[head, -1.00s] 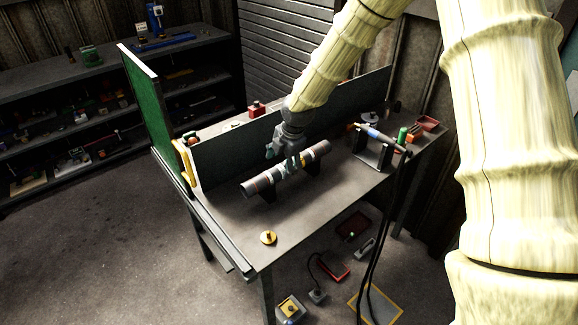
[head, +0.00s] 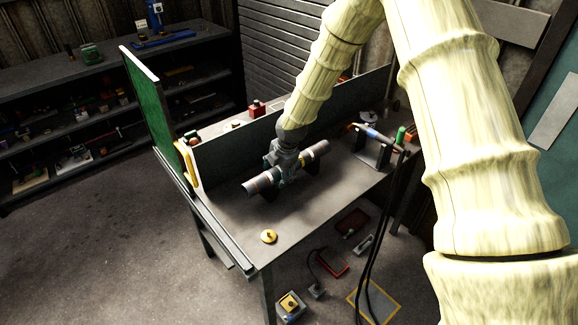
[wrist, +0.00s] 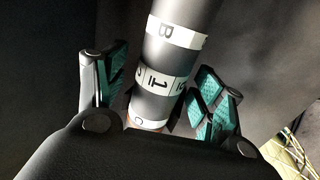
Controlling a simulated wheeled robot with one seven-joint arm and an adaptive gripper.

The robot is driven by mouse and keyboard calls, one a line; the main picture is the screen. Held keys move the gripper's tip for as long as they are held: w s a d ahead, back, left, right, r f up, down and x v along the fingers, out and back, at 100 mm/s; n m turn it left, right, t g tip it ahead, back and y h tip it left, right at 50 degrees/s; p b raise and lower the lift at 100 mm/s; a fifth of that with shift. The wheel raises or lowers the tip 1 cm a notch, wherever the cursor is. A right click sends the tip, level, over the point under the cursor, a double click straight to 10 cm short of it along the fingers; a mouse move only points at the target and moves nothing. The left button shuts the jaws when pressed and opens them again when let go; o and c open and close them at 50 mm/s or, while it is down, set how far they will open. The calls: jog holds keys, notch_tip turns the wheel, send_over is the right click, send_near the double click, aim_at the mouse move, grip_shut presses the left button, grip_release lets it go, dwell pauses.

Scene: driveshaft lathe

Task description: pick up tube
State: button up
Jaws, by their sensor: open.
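The tube (head: 262,184) is a grey cylinder with pale and reddish bands. It lies on dark supports on the workbench in the head view. My gripper (head: 284,172) is down at the middle of the tube. In the wrist view the tube (wrist: 167,65) shows white bands marked with letters and a number. It runs between the two green-padded fingers of my gripper (wrist: 158,90), which are open, with a visible gap on each side. The tube's lower part is hidden behind the gripper's body in the wrist view.
The workbench (head: 240,220) has a dark back panel and a green side panel (head: 155,115). A second shaft (head: 372,134) rests on a stand to the right, near hanging black cables (head: 392,210). A yellow disc (head: 269,237) lies at the front corner.

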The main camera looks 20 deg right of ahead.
jog(key=shift+c, duration=0.4)
grip_shut()
jog(key=shift+r, duration=0.1)
jog(key=shift+r, duration=0.1)
